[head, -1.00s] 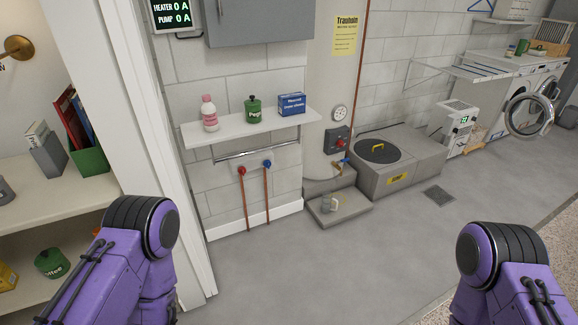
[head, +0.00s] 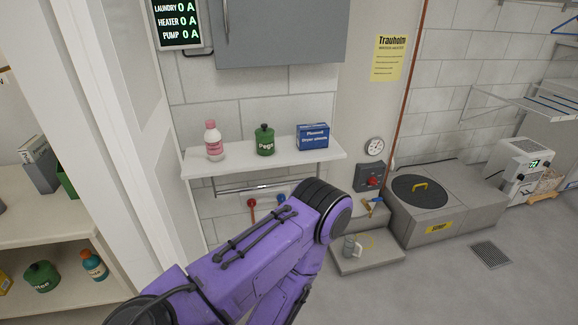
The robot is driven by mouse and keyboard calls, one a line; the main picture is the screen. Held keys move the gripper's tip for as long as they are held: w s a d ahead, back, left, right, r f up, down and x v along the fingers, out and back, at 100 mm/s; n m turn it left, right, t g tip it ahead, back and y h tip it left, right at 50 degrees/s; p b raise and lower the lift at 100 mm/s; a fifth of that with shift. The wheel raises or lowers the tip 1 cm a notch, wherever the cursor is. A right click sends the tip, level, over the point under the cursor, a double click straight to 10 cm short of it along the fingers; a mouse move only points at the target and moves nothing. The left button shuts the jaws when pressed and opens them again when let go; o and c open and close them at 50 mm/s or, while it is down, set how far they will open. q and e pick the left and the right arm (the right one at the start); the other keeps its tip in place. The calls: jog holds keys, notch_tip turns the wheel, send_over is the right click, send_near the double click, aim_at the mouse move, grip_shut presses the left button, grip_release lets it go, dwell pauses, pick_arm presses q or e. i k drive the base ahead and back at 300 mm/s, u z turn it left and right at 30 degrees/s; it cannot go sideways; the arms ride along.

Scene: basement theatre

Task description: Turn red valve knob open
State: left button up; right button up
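A small red valve knob (head: 252,203) sits on a copper pipe at the wall, below the shelf and its towel rail. A blue valve knob (head: 281,198) is just right of it, close to my arm. My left arm reaches in from the bottom left across the lower middle and hides most of the pipes below the knobs. My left gripper is hidden or out of frame. My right arm and gripper are out of view.
A white shelf (head: 263,156) above the knobs holds a pink bottle (head: 214,141), a green Pegs jar (head: 264,140) and a blue box (head: 313,137). A grey box with another red knob (head: 373,181) is on the wall at right. A door frame stands left.

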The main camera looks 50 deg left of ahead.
aim_at(252, 202)
jog(key=u, duration=0.15)
jog(key=i, duration=0.95)
jog(key=u, duration=0.9)
jog(key=i, duration=0.6)
jog(key=u, duration=0.5)
